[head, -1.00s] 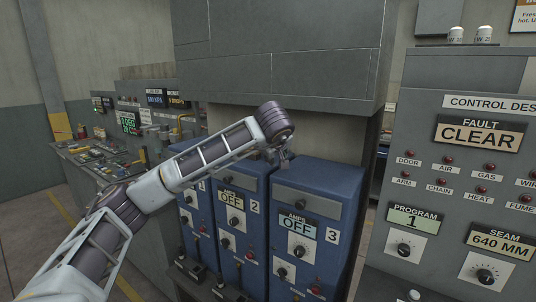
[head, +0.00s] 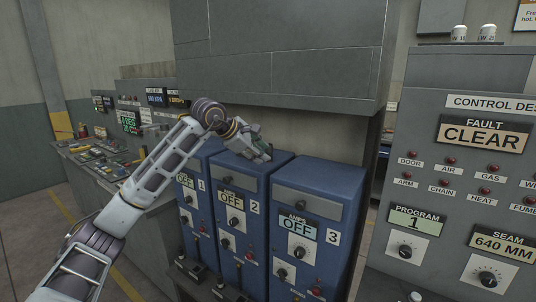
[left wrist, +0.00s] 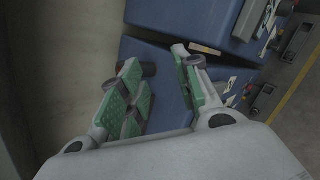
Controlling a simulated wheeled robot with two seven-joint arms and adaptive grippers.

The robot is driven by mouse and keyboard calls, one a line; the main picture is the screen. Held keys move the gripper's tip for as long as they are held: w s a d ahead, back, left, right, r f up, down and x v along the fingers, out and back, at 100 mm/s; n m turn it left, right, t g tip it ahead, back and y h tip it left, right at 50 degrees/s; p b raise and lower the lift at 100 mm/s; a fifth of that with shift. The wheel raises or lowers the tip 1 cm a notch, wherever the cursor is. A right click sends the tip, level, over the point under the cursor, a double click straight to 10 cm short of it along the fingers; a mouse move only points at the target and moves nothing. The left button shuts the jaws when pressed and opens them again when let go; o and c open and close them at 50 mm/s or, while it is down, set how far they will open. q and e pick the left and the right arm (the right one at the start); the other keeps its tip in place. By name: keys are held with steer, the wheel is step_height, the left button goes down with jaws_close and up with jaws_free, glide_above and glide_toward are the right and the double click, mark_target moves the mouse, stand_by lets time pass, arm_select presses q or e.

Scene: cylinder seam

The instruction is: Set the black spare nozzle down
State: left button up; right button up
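My left gripper (head: 264,154) is low over the top of the blue power cabinet marked 2 (head: 236,172). In the left wrist view its two green-padded fingers (left wrist: 160,65) stand apart, with blue cabinet top showing between them. A short dark cylinder, which looks like the black spare nozzle (left wrist: 149,69), shows beside the tip of the left-hand finger. The other finger is clear of it. I cannot tell whether it touches the finger or rests on the cabinet. In the head view I cannot make the nozzle out. My right gripper is not in view.
Blue cabinets 1 (head: 187,197) and 3 (head: 318,180) stand on either side of cabinet 2, with narrow gaps between. A grey hood (head: 280,55) overhangs behind them. The grey control desk (head: 420,175) stands at the right. The top of cabinet 3 is clear.

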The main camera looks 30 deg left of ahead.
arm_select(q)
steer(key=s+a+r+n+t+h, duration=0.2)
steer(key=a+r+n, duration=0.3)
steer(key=a+n, duration=0.3)
steer(key=shift+s+a+r+h, duration=0.2)
steer(key=shift+s+h, duration=0.6)
steer(key=shift+s, duration=0.05)
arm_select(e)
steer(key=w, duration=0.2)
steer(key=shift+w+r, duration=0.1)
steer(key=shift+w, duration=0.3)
